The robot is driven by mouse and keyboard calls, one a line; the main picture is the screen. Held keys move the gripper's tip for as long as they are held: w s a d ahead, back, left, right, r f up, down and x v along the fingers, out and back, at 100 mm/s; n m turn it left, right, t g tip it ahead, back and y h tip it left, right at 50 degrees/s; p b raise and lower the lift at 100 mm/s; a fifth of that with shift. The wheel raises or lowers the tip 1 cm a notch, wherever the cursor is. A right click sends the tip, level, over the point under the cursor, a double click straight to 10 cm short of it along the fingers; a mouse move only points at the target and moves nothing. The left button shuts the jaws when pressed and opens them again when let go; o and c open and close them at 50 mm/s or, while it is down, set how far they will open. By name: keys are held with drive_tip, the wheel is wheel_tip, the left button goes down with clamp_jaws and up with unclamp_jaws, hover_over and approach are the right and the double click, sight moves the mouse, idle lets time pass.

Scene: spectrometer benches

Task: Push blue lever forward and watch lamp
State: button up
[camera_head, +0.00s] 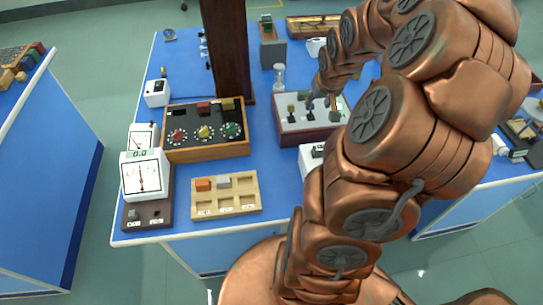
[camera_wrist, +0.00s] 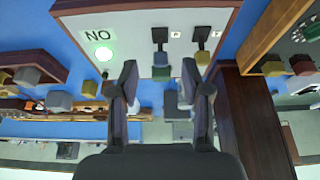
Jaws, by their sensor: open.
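The lever box (camera_head: 296,127) has a white top and dark red sides, and stands on the blue bench partly behind my arm. In the wrist view its white panel (camera_wrist: 130,30) appears upside down. A lever with a blue knob (camera_wrist: 161,58) shows between and beyond my fingertips; contact cannot be told. A lever with a yellow knob (camera_wrist: 203,58) is to its right. A round lamp (camera_wrist: 104,53) glows pale green beside an inverted "ON" label. My gripper (camera_wrist: 163,88) is open with nothing seen between its fingers; it is over the box in the head view (camera_head: 323,99).
A dial panel (camera_head: 206,148) and a wooden block tray (camera_head: 226,207) stand left of the lever box. A white meter (camera_head: 144,177) is at the bench's left end. A dark column (camera_head: 228,50) rises behind the dial panel. A glass flask (camera_head: 279,76) stands behind the lever box.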

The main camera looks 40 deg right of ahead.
drive_tip(key=s+a+n+g+y+b, duration=0.1)
drive_tip(key=s+a, duration=0.3)
drive_tip(key=a, duration=0.7)
drive_tip(key=s+a+r+n+g+b, duration=0.1)
drive_tip(key=s+a+n+g+b, duration=0.1)
drive_tip(key=a, duration=1)
drive_tip(key=shift+s+a+r+n+g+y+b, duration=0.15)
drive_tip(key=shift+s+r+n+g+y+b, duration=0.25)
drive_tip(key=shift+s, duration=0.45)
drive_tip(key=shift+f, duration=0.15)
drive_tip(key=s+a+r+n+g, duration=0.1)
drive_tip(key=s+a+n+g, duration=0.1)
drive_tip(key=s+a, duration=0.7)
drive_tip(key=s, duration=0.2)
drive_tip(key=shift+s+a+r, duration=0.3)
drive_tip(key=shift+c, duration=0.6)
